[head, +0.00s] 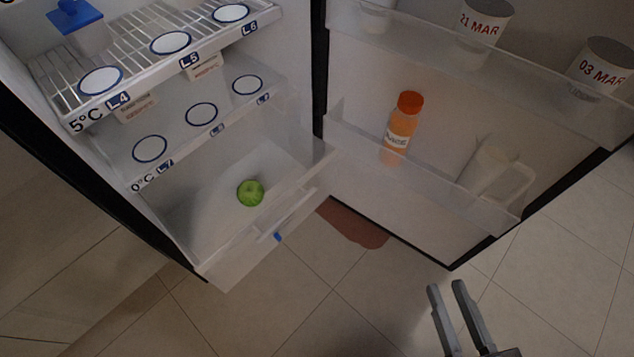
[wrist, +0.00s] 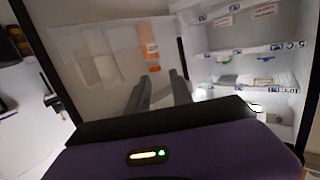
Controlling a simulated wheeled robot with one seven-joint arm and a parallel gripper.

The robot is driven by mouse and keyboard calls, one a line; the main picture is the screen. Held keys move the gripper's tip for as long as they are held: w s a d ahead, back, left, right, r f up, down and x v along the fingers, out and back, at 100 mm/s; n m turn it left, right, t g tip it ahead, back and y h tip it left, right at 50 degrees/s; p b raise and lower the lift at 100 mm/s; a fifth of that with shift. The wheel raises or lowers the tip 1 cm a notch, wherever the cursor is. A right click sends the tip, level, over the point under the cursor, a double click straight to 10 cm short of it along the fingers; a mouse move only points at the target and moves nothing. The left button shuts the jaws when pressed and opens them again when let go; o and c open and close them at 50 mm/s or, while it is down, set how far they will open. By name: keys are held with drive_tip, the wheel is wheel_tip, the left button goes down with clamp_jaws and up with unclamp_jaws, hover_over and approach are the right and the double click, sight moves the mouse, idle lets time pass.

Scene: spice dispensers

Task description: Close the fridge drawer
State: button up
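The fridge drawer (head: 229,263) is a clear, pale bin at the bottom of the open fridge. It is pulled out, and a green apple (head: 250,192) lies inside it. Its front has a pale handle bar (head: 296,215) with a small blue mark (head: 278,237). My gripper (head: 446,288) is at the lower right in the head view, apart from the drawer and in front of the open door. Its two fingers are parallel with a gap between them and nothing held. The fingers also show in the wrist view (wrist: 160,92), pointing toward the fridge. I cannot make out the drawer there.
The fridge door (head: 360,190) stands wide open at the right, its bins holding an orange bottle (head: 402,128), a clear jug (head: 489,170) and dated tubs (head: 485,18). Shelves with round markers (head: 170,43) are above the drawer. Tiled floor (head: 330,305) lies clear in front.

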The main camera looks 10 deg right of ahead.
drive_tip(key=w+d+f+m+b, duration=0.1)
drive_tip(key=w+d+f+m, duration=0.1)
drive_tip(key=w+f, duration=0.1)
drive_tip(key=w+d+f+m+h+b, duration=0.1)
drive_tip(key=w+d+f+m, duration=0.1)
drive_tip(key=w+f, duration=0.2)
drive_tip(key=w+d+f+m+g+b, duration=0.1)
drive_tip(key=w+d+f, duration=0.1)
drive_tip(key=f, duration=0.3)
drive_tip(key=shift+w+m+h, duration=0.4)
drive_tip(key=shift+w, duration=0.4)
clamp_jaws()
drive_tip(key=w+d+f+m+y+b, duration=0.2)
drive_tip(key=w+f+m, duration=0.1)
drive_tip(key=w+f, duration=0.5)
drive_tip(key=m+y+b, duration=0.1)
drive_tip(key=y+b, duration=0.1)
drive_tip(key=y, duration=0.9)
approach(318, 165)
drive_tip(key=b+x, duration=0.2)
drive_tip(key=x, duration=0.5)
drive_tip(key=shift+r+b, duration=0.1)
drive_tip(key=shift+b, duration=0.25)
